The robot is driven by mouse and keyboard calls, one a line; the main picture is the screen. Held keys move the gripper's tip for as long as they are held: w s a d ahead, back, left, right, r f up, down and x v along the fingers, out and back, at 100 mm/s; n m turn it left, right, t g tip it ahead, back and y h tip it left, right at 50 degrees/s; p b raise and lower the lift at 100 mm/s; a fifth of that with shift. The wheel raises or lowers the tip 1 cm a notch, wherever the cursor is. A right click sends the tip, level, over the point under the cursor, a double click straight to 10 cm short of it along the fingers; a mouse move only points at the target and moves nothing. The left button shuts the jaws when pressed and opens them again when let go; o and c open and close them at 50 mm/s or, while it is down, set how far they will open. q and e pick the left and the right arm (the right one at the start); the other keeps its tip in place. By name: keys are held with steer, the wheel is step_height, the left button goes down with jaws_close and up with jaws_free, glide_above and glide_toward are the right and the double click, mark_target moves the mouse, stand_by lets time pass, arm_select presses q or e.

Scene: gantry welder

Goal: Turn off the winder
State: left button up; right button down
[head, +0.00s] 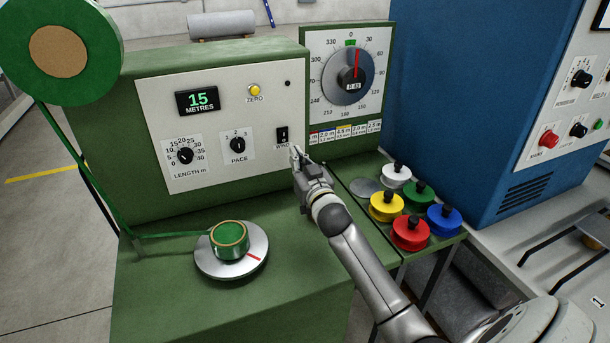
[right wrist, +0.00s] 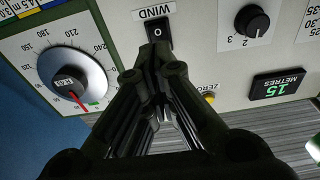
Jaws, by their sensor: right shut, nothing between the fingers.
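The winder's black WIND rocker switch (head: 282,135) is on the pale front panel (head: 220,150) of the green machine, right of the PACE knob. In the right wrist view the switch (right wrist: 158,32) shows a white 0 mark; that picture is upside down. My right gripper (head: 297,154) is shut and empty, its tips just in front of the switch's lower part. In the right wrist view the fingertips (right wrist: 153,54) overlap the switch's edge; I cannot tell whether they touch it. The display (head: 198,102) reads 15 metres. My left gripper is not in view.
A green spool (head: 229,240) sits on a round silver turntable (head: 232,262) at the lower left, with green ribbon leading to a large reel (head: 62,50). Several coloured knobbed discs stand right of my arm. A blue cabinet (head: 450,90) rises at the right.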

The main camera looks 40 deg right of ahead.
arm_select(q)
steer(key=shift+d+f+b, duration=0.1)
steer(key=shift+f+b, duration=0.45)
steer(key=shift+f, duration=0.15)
arm_select(e)
steer(key=v, duration=0.6)
steer(key=shift+r, duration=0.3)
steer(key=shift+s, duration=0.1)
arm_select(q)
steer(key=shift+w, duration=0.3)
arm_select(e)
steer(key=shift+f, duration=0.1)
